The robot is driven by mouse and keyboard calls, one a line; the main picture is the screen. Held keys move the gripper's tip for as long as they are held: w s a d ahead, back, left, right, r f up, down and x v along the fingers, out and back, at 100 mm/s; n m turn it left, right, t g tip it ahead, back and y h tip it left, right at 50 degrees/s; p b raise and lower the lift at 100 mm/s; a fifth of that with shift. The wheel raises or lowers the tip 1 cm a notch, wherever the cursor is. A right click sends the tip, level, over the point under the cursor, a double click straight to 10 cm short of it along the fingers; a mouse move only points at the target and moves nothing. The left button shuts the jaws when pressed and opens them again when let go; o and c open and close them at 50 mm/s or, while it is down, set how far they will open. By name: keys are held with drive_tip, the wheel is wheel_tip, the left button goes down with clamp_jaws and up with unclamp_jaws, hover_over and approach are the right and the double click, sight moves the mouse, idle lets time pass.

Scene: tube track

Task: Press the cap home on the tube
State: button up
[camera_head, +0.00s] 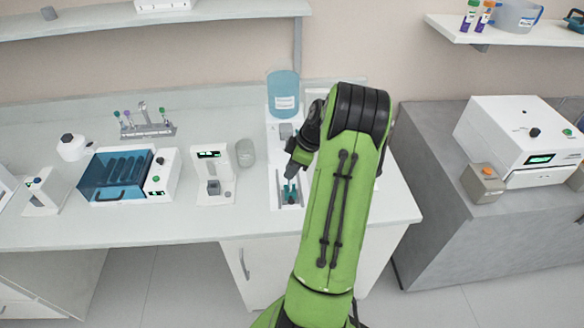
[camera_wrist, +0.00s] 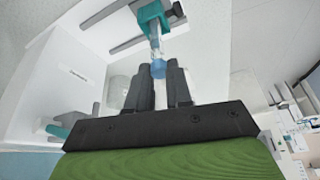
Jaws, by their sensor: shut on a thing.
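My gripper (camera_wrist: 160,72) is shut on a small blue cap (camera_wrist: 157,68), which shows between the fingertips in the wrist view. The clear tube (camera_wrist: 154,42) lies in line with the cap, its far part in a teal clamp (camera_wrist: 150,16). The cap is at the tube's near end; I cannot tell how far it is seated. In the head view my gripper (camera_head: 292,170) points down at the teal clamp (camera_head: 289,188) in a white station on the bench. The tube and cap are too small to tell there.
A large blue-liquid bottle (camera_head: 283,95) stands behind the station. To the left are a small white device (camera_head: 212,175), a beaker (camera_head: 246,153), a blue-lidded machine (camera_head: 115,176) and a tube rack (camera_head: 148,130). The bench front on the left is clear.

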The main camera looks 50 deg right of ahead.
drive_tip(key=o, duration=0.8)
drive_tip(key=shift+o, duration=0.2)
drive_tip(key=shift+d, duration=0.1)
drive_tip(key=shift+s+d+r, duration=0.1)
drive_tip(key=shift+r, duration=0.3)
drive_tip(key=p+v, duration=0.2)
drive_tip(key=v, duration=1.2)
drive_tip(key=shift+r, duration=0.4)
drive_tip(key=shift+s, duration=0.1)
